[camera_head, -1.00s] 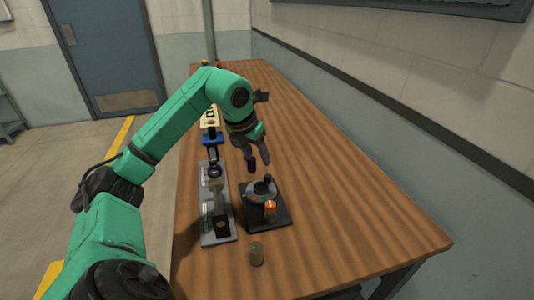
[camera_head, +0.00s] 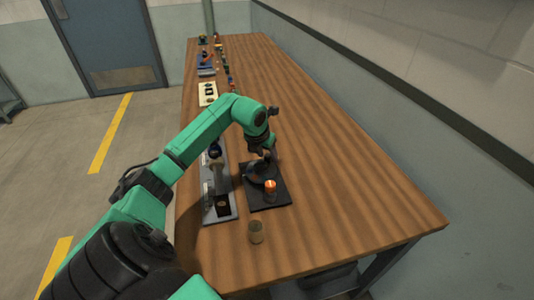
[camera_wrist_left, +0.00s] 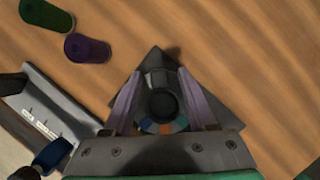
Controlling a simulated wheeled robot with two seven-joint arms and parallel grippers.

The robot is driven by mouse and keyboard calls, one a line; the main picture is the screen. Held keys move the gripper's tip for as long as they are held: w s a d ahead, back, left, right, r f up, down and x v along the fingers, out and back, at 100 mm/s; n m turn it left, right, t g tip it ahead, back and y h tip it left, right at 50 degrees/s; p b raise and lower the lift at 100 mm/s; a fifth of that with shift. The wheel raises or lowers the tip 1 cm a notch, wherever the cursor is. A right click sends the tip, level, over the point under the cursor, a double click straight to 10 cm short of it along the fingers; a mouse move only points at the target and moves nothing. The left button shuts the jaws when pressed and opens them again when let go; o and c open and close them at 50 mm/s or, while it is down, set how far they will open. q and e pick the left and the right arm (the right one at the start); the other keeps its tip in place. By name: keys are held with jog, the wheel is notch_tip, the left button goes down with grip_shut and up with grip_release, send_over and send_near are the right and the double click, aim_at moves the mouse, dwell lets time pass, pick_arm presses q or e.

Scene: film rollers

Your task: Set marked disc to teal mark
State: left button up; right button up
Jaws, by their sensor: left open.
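The round disc (camera_head: 258,178) sits on a dark square base (camera_head: 280,197) near the table's front. In the left wrist view, the disc (camera_wrist_left: 148,125) has a dark round knob (camera_wrist_left: 164,103) at its middle. Blue, orange and greyish-teal patches show along its near rim. Which patch is the marked one is unclear. My left gripper (camera_head: 263,158) is low over the disc. In the wrist view, its two fingers (camera_wrist_left: 160,100) are apart, one on each side of the knob. I cannot tell whether they touch it. My right gripper is in neither view.
An orange-topped piece (camera_head: 270,187) stands at the base's near side. A brass-coloured cylinder (camera_head: 256,231) stands nearer. A long grey fixture (camera_head: 218,210) lies left of the base. Green (camera_wrist_left: 47,13) and purple (camera_wrist_left: 87,47) cylinders lie beyond it in the wrist view. The table's right side is clear.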

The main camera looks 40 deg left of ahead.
aim_at(271, 173)
pick_arm(q)
jog(key=shift+c, duration=0.6)
grip_shut()
jog(key=shift+m, duration=0.3)
jog(key=shift+d+m+h+b, duration=0.35)
jog(key=shift+m+h+b, duration=0.35)
jog(key=shift+m, duration=0.5)
jog(key=m, duration=0.2)
jog(key=d+m+h+b, duration=0.1)
jog(key=m, duration=0.1)
jog(key=shift+s+d+m+g+h, duration=0.1)
jog(key=shift+d+m+g+h, duration=0.1)
jog(key=shift+m+g+h, duration=0.1)
jog(key=m, duration=0.1)
jog(key=d+m+g+h, duration=0.1)
jog(key=m, duration=0.1)
jog(key=s+m, duration=0.1)
jog(key=m, duration=0.1)
jog(key=shift+d+r+h, duration=0.1)
jog(key=shift+d+h, duration=0.05)
jog(key=shift+h, duration=0.15)
jog(key=m, duration=0.1)
jog(key=s+m+g, duration=0.1)
jog(key=m, duration=0.1)
jog(key=m+g, duration=0.1)
jog(key=m, duration=0.1)
jog(key=shift+s+d+h, duration=0.2)
jog(key=shift+d+h, duration=0.1)
jog(key=shift+m, duration=0.3)
